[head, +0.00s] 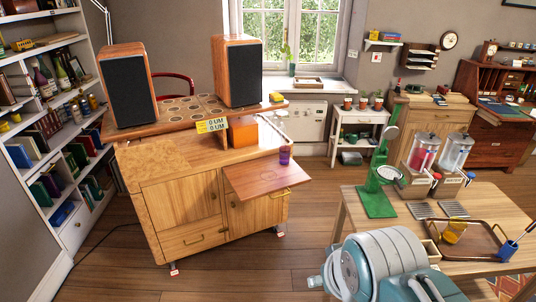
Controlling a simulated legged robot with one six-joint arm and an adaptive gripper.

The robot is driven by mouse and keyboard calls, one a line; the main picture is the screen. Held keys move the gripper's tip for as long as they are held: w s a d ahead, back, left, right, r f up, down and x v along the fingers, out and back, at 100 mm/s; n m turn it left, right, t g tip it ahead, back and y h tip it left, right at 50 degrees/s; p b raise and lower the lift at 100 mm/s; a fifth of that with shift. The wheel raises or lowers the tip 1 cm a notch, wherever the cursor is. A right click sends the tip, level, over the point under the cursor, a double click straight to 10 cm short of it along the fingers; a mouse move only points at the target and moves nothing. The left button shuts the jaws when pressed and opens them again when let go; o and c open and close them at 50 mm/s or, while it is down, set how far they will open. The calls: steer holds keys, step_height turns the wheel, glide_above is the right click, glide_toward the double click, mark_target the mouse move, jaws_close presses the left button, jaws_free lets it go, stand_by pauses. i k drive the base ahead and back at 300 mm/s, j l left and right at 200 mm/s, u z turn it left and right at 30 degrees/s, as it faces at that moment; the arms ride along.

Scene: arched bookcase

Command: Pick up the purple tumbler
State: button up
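The purple tumbler (285,156) is a small, dark purple cup standing upright on the wooden cabinet (184,200) in the middle left. It is at the right end, by the back right corner of the pull-out board (266,180); I cannot tell which of the two surfaces it rests on. Nothing touches it or covers it. My gripper's fingers do not show in the head view. A rounded teal and white body at the bottom right, apparently part of my arm, is well away from the tumbler.
Two speakers (128,86) (238,71) stand on the cabinet's raised top. A table (463,262) at right holds a green stand (378,190), two lidded jars (424,151) (455,151) and a tray (480,240). A bookcase (75,228) lines the left. Wooden floor (245,272) is clear before the cabinet.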

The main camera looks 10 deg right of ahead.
mark_target(285, 155)
steer(key=i+j+z, duration=0.25)
steer(key=i+j, duration=0.85)
steer(key=i, duration=0.15)
steer(key=i+l, duration=0.1)
steer(key=i, duration=0.5)
steer(key=i+l+z, duration=0.1)
steer(key=i, duration=0.5)
